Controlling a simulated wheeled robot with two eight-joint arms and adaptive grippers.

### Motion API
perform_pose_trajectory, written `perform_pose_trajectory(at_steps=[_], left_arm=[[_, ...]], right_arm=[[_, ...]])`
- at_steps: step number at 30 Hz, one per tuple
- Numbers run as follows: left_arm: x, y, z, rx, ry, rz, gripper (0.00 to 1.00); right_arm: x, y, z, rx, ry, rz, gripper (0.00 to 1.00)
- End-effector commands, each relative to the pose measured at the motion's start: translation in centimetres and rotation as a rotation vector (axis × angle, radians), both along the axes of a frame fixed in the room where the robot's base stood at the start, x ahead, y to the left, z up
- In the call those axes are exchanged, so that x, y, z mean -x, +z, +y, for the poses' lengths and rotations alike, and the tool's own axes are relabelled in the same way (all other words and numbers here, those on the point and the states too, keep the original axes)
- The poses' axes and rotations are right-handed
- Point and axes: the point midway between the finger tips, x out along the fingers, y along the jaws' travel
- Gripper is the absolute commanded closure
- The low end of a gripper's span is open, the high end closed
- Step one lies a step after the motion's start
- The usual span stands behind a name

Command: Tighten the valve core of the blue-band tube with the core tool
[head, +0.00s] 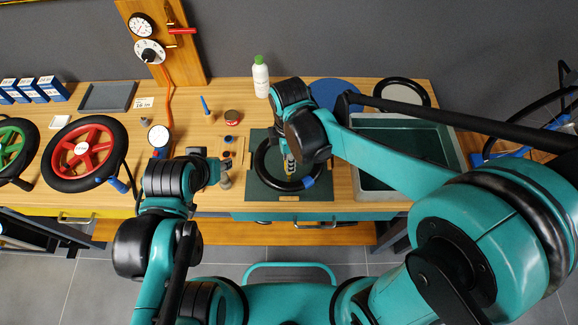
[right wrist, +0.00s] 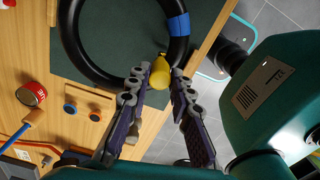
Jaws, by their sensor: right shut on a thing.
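The black blue-band tube (head: 262,172) lies as a ring on the dark green mat (head: 262,199). Its blue band (head: 309,182) is at the lower right of the ring, and also shows in the right wrist view (right wrist: 179,25). My right gripper (head: 291,168) is over the ring's lower part. In the right wrist view its fingers (right wrist: 163,82) are shut on a yellow piece, seemingly the core tool (right wrist: 159,67), beside the tube. The valve core is too small or hidden to make out. My left gripper (head: 215,171) is left of the mat; its jaws are unclear.
A red tin (head: 232,117) and a blue-handled tool (head: 205,106) stand behind the left gripper. A white bottle (head: 261,77) stands at the back. A grey-green tray (head: 455,165) is right of the mat. A red wheel (head: 83,148) lies at the left.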

Motion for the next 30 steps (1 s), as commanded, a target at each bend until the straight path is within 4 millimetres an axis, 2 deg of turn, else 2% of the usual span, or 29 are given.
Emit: perform_pose_trajectory(at_steps=[20, 30], left_arm=[[0.0, 1.5, 0.0, 0.0, 0.0, 0.0, 0.6], [0.0, 4.2, 0.0, 0.0, 0.0, 0.0, 0.6]], right_arm=[[0.0, 1.9, 0.0, 0.0, 0.0, 0.0, 1.0], [0.0, 5.2, 0.0, 0.0, 0.0, 0.0, 1.0]])
